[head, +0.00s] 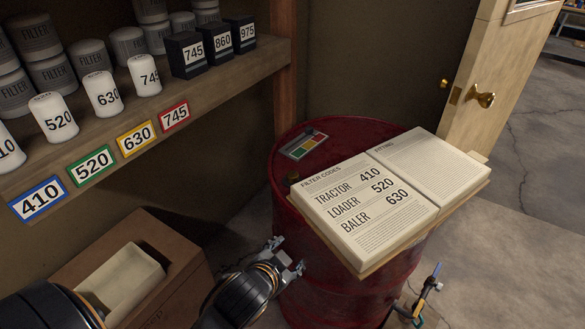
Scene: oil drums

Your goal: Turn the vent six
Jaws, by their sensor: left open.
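A red oil drum (335,290) stands upright in the middle of the view. A small dark cap (293,175) shows at the left of its top, close to the book; I cannot tell for sure that this is the vent. My left gripper (287,257) is in front of the drum's left side, below the cap and the book's near left corner. Its jaws are open with nothing between them. I cannot tell whether it touches the drum. My right gripper is not in view.
An open book of filter codes (365,205) covers much of the drum top. A filter shelf (225,85) and wooden box (150,235) are left; a door (500,60) stands right.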

